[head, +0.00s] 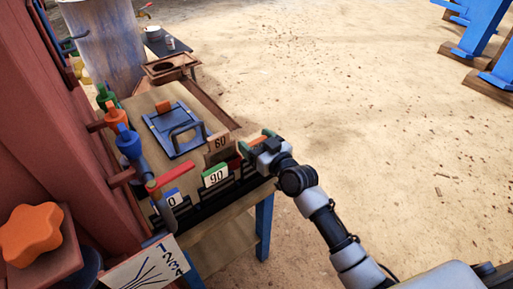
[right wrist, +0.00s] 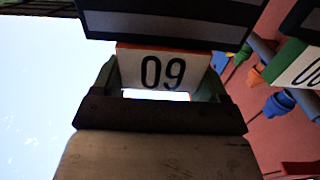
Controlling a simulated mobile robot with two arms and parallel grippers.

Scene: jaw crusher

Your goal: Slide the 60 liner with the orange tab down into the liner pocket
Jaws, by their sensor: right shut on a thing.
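My right gripper (head: 262,143) is shut on the orange tab (head: 258,140) of the 60 liner at the right end of the black rack. In the right wrist view the white card (right wrist: 163,70) with an orange edge sits between my fingers (right wrist: 160,83); its number appears upside down as "09". A dark striped part (right wrist: 175,22) lies close beyond it. In the head view most of the liner is hidden by my gripper. A brown plate marked 60 (head: 217,142) stands just left of the gripper. I cannot tell which opening is the liner pocket. My left gripper is not in view.
A blue plate with a handle (head: 175,128) lies on the table. Red machine walls and colored knobs crowd the left. Open ground lies right.

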